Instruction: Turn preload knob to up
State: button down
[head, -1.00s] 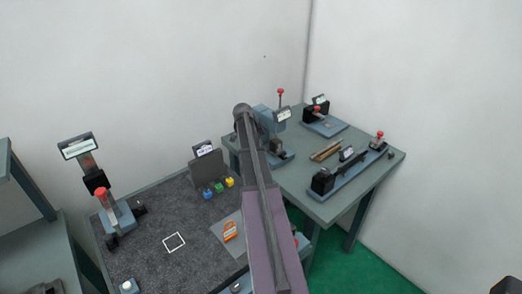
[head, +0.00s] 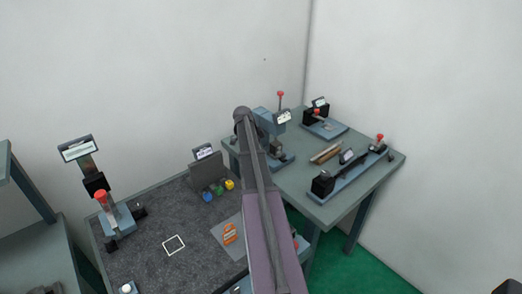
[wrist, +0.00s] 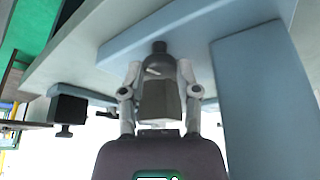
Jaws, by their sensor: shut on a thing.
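In the wrist view, a dark grey knob (wrist: 158,63) with a short white mark on its face sits between the two fingers of my gripper (wrist: 159,72). The fingers are shut on it from both sides. The knob is close to a pale blue block (wrist: 200,28); the white mark looks slanted, nearly crosswise in the picture. I cannot tell from this view which way is up for the knob. In the head view my own arm hides the gripper and the knob.
In the wrist view a large blue-grey wall (wrist: 262,100) stands close on the right, and a black block (wrist: 68,108) is at left. In the head view, an orange part (head: 230,233), small coloured blocks (head: 219,190) and a white square outline (head: 173,245) lie on the dark bench.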

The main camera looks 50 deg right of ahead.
jog(key=shift+s+a+n, duration=0.1)
jog(key=shift+n, duration=0.2)
jog(key=n, duration=0.1)
jog(key=n+t, duration=0.1)
jog(key=n, duration=0.1)
jog(key=shift+s+n+t+h, duration=0.15)
jog(key=shift+n+t+h, duration=0.15)
jog(key=n+t, duration=0.1)
jog(key=n, duration=0.2)
jog(key=shift+s+n, duration=0.1)
jog(key=shift+n, duration=0.2)
jog(key=n+t, duration=0.1)
jog(key=n, duration=0.2)
jog(key=shift+n+t, duration=0.3)
jog(key=shift+n+t+y, duration=0.4)
jog(key=shift+n+t, duration=0.3)
jog(key=shift+n, duration=1.2)
jog(key=shift+c, duration=1.7)
grip_release()
